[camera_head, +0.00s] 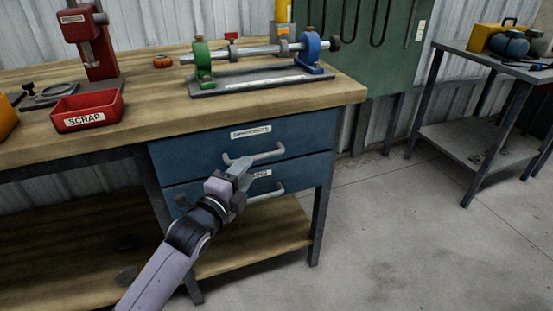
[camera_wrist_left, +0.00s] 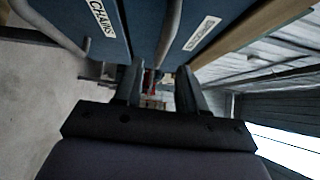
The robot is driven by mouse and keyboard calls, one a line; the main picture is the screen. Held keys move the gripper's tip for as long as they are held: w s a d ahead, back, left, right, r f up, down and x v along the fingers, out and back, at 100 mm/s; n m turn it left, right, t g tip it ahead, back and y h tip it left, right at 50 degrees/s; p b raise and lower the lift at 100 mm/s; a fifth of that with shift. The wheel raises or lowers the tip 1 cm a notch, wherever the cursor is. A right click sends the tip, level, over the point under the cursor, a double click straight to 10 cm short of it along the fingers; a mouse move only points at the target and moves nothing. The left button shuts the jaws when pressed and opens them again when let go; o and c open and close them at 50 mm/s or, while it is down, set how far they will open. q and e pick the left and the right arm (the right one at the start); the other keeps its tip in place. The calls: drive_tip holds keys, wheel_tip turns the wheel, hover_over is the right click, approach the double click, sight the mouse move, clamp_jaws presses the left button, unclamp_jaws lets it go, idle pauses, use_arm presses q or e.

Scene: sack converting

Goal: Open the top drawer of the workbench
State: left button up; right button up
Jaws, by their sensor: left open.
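The workbench (camera_head: 345,90) has two blue drawers, one above the other. The top drawer (camera_head: 190,152) looks shut, with a white label and a pale bar handle (camera_head: 268,154). My left gripper (camera_head: 242,168) is open and empty in front of the drawers, close to the left part of the top handle and covering some of it. In the left wrist view, the top handle (camera_wrist_left: 170,30) runs down toward the gap between the two fingers (camera_wrist_left: 158,80). I cannot tell whether they touch. My right gripper is in neither view.
The lower drawer (camera_head: 312,178) also looks shut; its handle (camera_head: 268,192) is just below my gripper. On the benchtop are a red scrap bin (camera_head: 88,116) and a roller stand (camera_head: 262,80). The floor (camera_head: 400,230) to the right is clear.

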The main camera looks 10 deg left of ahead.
sight(255, 160)
use_arm(q)
drive_tip(key=shift+w+d+b, duration=0.2)
drive_tip(key=shift+w+b, duration=0.05)
drive_tip(key=shift+w, duration=0.85)
drive_tip(key=shift+w+d+b, duration=0.2)
drive_tip(key=shift+w+b, duration=0.1)
drive_tip(key=shift+w, duration=0.85)
drive_tip(key=shift+w+d+b, duration=0.2)
drive_tip(key=shift+w+b, duration=0.05)
drive_tip(key=shift+w, duration=0.85)
clamp_jaws()
